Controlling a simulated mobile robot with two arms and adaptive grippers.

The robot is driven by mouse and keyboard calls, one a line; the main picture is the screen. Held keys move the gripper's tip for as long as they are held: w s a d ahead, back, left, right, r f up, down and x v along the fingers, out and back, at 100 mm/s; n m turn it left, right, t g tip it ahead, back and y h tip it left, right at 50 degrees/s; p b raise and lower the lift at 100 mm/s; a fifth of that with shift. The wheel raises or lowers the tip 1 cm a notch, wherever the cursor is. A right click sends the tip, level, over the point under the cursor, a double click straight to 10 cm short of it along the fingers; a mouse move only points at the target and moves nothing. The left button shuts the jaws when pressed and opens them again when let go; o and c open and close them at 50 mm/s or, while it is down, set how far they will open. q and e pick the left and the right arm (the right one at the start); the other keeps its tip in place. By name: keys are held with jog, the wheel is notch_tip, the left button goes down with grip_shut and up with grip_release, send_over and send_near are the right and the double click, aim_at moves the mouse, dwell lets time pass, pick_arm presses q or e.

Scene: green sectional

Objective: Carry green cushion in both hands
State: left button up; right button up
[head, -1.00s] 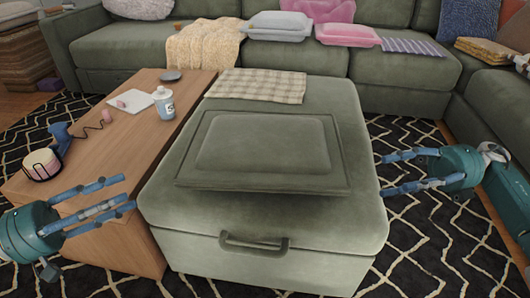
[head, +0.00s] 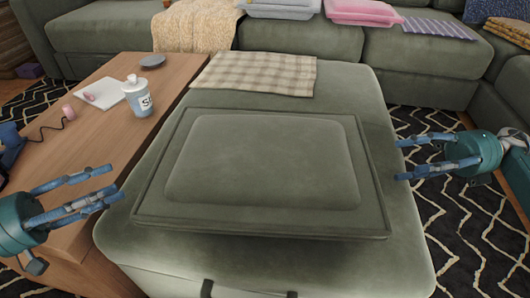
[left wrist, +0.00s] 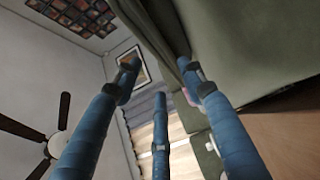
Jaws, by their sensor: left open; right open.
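The green cushion (head: 262,160) lies flat on the green ottoman (head: 375,262) in the head view, a raised pad with a wide flat border. My left gripper (head: 112,182) is open and empty at the cushion's left side, with its fingertips just short of the border. My right gripper (head: 402,160) is open and empty at the cushion's right side, its fingertips close to the border. In the left wrist view the spread left fingers (left wrist: 165,95) hold nothing, and a green surface fills the upper right; I cannot tell which part it is.
A wooden coffee table (head: 95,135) stands left of the ottoman with a white bottle (head: 138,97) and a grey coaster (head: 152,61). A checked cloth (head: 255,73) lies at the ottoman's back. The green sectional (head: 300,42) stands behind. Patterned rug (head: 465,225) shows at right.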

aim_at(156, 167)
jog(key=shift+s, duration=0.15)
pick_arm(q)
jog(key=x, duration=1)
jog(key=shift+w+d, duration=0.2)
jog(key=shift+d, duration=0.2)
pick_arm(e)
jog(key=a, duration=0.3)
jog(key=s+a, duration=0.1)
jog(key=a, duration=0.3)
jog(key=s+a, duration=0.1)
jog(key=a, duration=0.2)
jog(key=shift+a, duration=0.35)
pick_arm(q)
jog(key=c, duration=1)
pick_arm(e)
jog(key=c, duration=1)
pick_arm(q)
grip_shut()
pick_arm(e)
grip_shut()
jog(key=shift+r, duration=0.1)
